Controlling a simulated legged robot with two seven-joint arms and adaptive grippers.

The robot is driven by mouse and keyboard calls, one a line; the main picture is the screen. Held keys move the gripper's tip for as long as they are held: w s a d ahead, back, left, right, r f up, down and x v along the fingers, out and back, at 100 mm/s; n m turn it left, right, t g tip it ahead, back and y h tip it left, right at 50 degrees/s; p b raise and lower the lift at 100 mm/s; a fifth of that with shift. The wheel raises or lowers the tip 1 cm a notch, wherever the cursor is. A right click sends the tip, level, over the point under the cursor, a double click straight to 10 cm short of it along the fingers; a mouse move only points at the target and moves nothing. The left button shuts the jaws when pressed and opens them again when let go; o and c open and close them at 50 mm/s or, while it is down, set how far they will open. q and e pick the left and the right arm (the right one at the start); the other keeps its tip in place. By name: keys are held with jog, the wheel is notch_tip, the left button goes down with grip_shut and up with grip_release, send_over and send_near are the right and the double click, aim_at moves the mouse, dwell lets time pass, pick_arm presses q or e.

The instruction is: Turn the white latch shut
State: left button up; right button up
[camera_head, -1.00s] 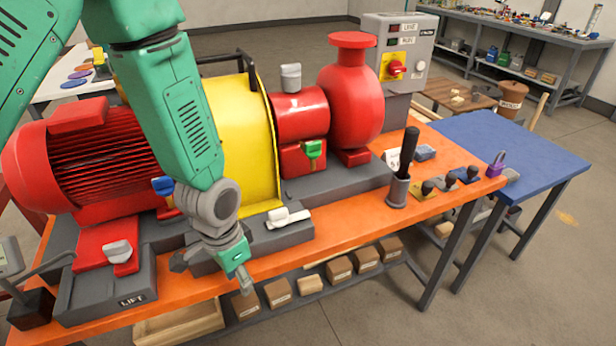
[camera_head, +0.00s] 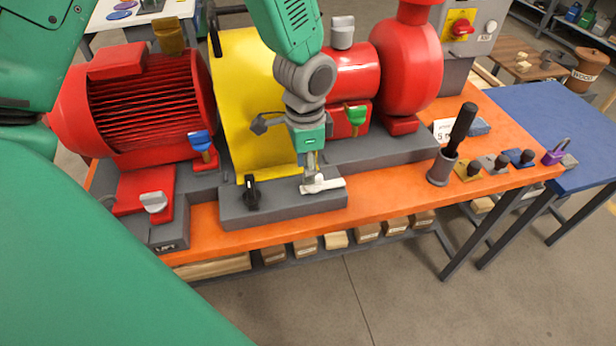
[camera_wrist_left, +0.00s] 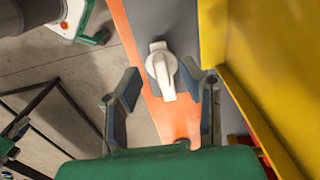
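The white latch (camera_head: 322,185) sits on a grey block (camera_head: 285,207) at the front edge of the orange bench, before the yellow guard. In the head view its handle points right. My left gripper (camera_head: 312,172) is pointing down just above the latch. In the left wrist view the latch (camera_wrist_left: 161,66) shows ahead, between the two spread fingers of my left gripper (camera_wrist_left: 160,88). The fingers are open, and no grip on the latch shows. My right gripper is not in view.
A black latch (camera_head: 252,192) stands on the same block to the left. The yellow guard (camera_head: 240,80) rises close behind. A blue-handled valve (camera_head: 201,143), a green-handled valve (camera_head: 355,115) and a grey cup with a black handle (camera_head: 445,160) stand nearby.

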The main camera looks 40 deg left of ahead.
aim_at(325, 181)
pick_arm(q)
jog(key=f, duration=0.3)
jog(key=shift+s+a+f, duration=0.1)
jog(key=shift+a+f, duration=0.05)
jog(key=shift+a, duration=0.25)
jog(key=shift+d+f, duration=0.15)
jog(key=shift+d, duration=0.4)
grip_shut()
jog(key=shift+a, duration=0.2)
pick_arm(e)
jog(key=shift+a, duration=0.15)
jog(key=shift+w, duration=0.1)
